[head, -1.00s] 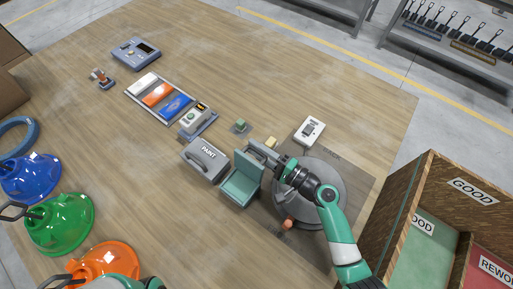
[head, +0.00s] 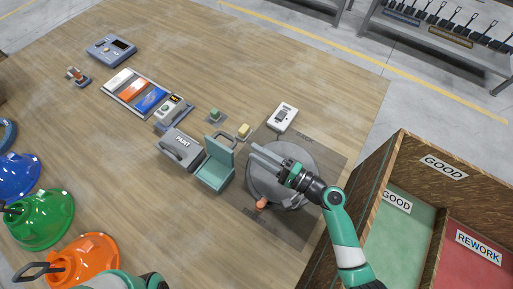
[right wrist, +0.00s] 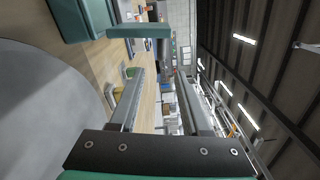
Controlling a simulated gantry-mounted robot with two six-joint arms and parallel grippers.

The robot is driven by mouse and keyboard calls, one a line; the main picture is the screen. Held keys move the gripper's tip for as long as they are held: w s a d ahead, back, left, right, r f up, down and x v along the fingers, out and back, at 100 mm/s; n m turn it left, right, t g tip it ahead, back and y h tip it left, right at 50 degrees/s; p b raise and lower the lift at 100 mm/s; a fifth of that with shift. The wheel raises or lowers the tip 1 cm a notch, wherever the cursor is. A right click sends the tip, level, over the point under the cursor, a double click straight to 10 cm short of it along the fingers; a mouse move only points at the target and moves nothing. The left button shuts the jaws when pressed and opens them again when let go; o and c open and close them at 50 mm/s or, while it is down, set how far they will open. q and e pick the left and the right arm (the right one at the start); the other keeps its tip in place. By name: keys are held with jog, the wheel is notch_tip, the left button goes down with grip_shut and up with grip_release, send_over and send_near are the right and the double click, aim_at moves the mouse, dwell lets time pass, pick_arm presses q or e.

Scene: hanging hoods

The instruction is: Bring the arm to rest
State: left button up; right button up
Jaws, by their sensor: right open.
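My right arm comes in from the lower right of the head view. Its gripper (head: 266,155) is open and empty, above the grey round disc (head: 262,188) and to the right of the open teal box (head: 213,178). In the right wrist view the two gripper fingers (right wrist: 160,82) are apart with nothing between them. The teal box (right wrist: 85,15) is at the upper left there, and the grey disc (right wrist: 35,100) is at the left. Part of my left arm shows at the bottom of the head view. Its gripper is not in view.
Blue, green (head: 45,220) and orange (head: 90,262) hoods are at the left. A grey PAINT case (head: 180,150) stands beside the teal box. A wooden bin (head: 400,150) with GOOD and REWORK compartments is at the right. The upper middle of the table (head: 230,70) is bare.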

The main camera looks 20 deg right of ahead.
jog(key=shift+s+d, duration=0.15)
jog(key=shift+s, duration=0.1)
jog(key=shift+w+a, duration=0.2)
